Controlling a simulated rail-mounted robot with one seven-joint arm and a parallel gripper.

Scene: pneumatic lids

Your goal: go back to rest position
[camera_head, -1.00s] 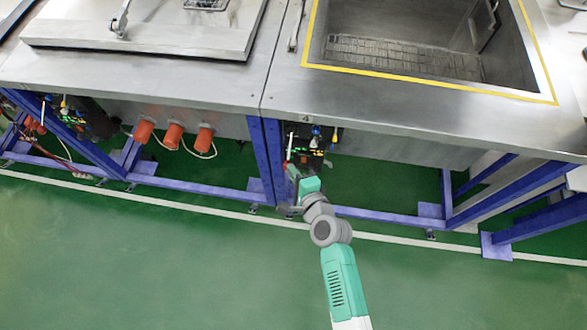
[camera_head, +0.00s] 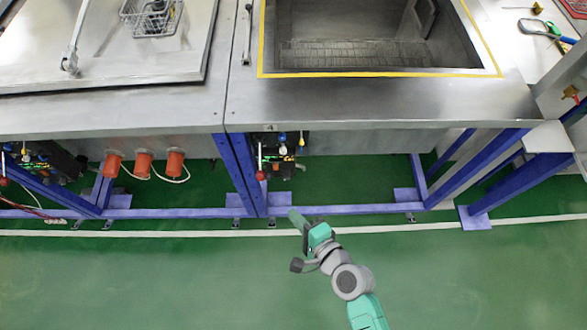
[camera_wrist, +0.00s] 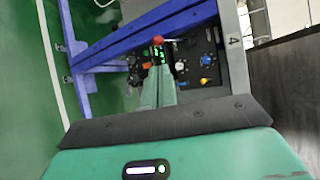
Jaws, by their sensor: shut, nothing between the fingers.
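My gripper (camera_head: 297,218) is in front of the bench, over the green floor near the white line. Its fingers are together with nothing between them, and they also show in the wrist view (camera_wrist: 165,88). The gripper is apart from the valve panel (camera_head: 281,146) under the bench. This panel carries a lever with a red knob (camera_head: 260,175) and blue and yellow fittings. In the wrist view the fingers point towards the panel, with the red knob (camera_wrist: 158,40) just beyond their tips.
Blue frame legs (camera_head: 240,175) and a low blue rail stand behind the gripper. Above are an open tank (camera_head: 375,62) edged in yellow and a flat lid (camera_head: 100,55) on the left. Orange cylinders (camera_head: 143,163) hang at the left. The green floor (camera_head: 150,285) in front is clear.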

